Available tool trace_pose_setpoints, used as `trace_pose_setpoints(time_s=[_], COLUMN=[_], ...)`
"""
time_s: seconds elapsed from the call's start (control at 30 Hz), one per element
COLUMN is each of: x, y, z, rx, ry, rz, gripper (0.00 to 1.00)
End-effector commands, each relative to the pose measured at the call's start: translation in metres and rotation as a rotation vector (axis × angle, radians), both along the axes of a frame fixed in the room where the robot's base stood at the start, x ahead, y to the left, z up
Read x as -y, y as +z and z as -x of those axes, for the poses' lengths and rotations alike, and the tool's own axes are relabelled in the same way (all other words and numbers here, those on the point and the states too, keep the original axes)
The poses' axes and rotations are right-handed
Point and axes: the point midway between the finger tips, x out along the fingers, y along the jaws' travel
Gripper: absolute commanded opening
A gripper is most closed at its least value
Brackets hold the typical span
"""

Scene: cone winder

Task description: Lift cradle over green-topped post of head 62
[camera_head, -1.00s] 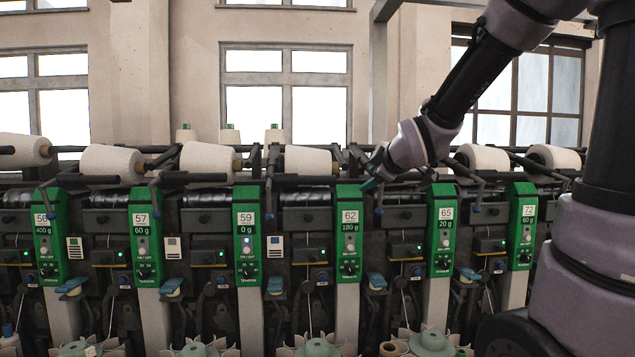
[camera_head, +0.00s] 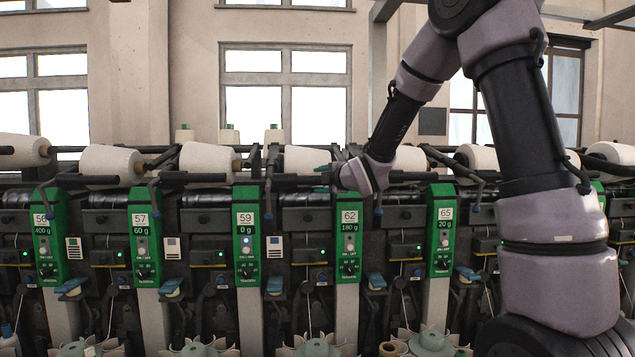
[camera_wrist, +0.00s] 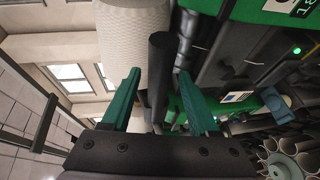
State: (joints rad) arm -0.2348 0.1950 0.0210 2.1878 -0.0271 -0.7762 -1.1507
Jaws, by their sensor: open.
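The green-topped post of head 62 (camera_head: 348,232) stands upright below my wrist in the head view. The cradle of head 62 shows as a dark bar handle (camera_head: 300,181) in front of a white yarn cone (camera_head: 306,158). My gripper (camera_head: 322,168) is at the right end of that handle, with its far parts partly hidden by the wrist. In the wrist view, my two green fingers (camera_wrist: 158,75) are open. The black handle (camera_wrist: 158,60) lies between them in the picture; contact cannot be told. The white cone (camera_wrist: 130,30) is just beyond.
Post 59 (camera_head: 246,235) and post 65 (camera_head: 440,230) stand on either side, with similar cradle bars and cones. A round fluted holder (camera_wrist: 285,165) shows at lower right in the wrist view. Open air lies above the row of cones.

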Motion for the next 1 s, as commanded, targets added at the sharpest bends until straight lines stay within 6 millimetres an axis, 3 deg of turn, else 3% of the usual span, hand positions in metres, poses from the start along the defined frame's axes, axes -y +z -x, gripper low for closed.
trace_pose_setpoints(time_s=[0.2,0.47,0.57,0.63,0.67,1.0], x=[-0.006,-0.007,-0.007,-0.007,-0.007,-0.006], y=[-0.002,-0.002,-0.002,-0.002,-0.002,-0.002], z=[-0.016,-0.017,-0.017,-0.017,-0.017,-0.016], rx=[0.001,0.001,0.001,0.001,0.001,0.000], ry=[0.000,-0.001,-0.001,-0.001,-0.001,-0.001], rz=[-0.001,-0.001,-0.001,-0.001,-0.001,-0.001], gripper=[0.61,0.61,0.30,0.03,0.00,0.00])
